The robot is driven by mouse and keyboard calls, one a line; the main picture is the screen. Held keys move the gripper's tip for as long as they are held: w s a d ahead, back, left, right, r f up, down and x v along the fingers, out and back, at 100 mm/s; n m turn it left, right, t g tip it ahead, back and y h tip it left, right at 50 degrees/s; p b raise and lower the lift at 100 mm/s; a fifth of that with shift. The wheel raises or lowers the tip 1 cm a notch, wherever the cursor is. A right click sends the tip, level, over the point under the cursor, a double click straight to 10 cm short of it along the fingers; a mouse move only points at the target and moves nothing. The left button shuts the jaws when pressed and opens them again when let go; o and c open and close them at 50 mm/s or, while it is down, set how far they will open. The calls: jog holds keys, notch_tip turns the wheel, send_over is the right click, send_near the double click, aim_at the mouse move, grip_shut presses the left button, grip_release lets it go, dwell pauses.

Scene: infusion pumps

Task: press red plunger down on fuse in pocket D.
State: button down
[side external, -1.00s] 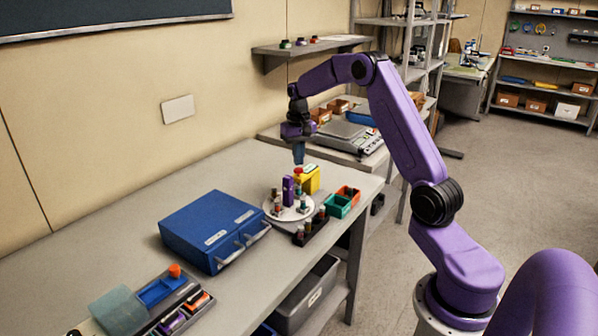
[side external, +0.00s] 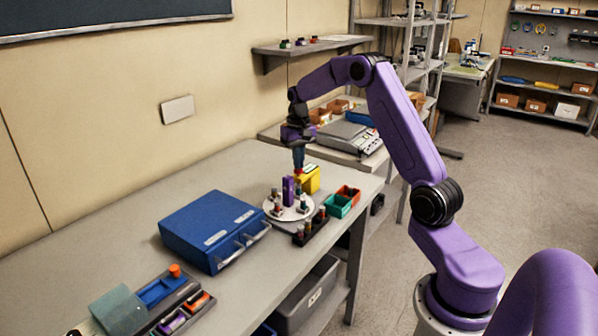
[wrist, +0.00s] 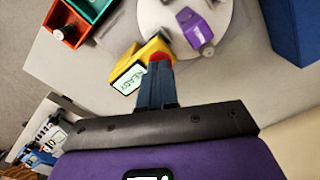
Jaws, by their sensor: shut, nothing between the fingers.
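My gripper (side external: 299,166) is shut and empty, pointing down at the yellow device (side external: 311,179) at the back of the round white plate. In the wrist view my fingertips (wrist: 157,68) meet or nearly meet the red plunger (wrist: 159,55) on the yellow device (wrist: 142,62); I cannot tell if they touch. The device has a small display that appears to read "READY". The round white plate (side external: 277,214) carries a purple block (side external: 288,189) and several small fuse-like cylinders. The fuse under the plunger is hidden, and I cannot make out the pocket letters.
A blue case (side external: 212,228) stands left of the plate. A dark rack (side external: 311,229) is in front of it, and green (side external: 339,206) and red (side external: 349,192) bins are to its right. An organizer tray (side external: 172,305) lies at the near left. The table behind the blue case is clear.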

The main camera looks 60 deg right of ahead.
jog(key=shift+f, duration=0.6)
dwell(0.4)
jog(key=shift+r, duration=3.5)
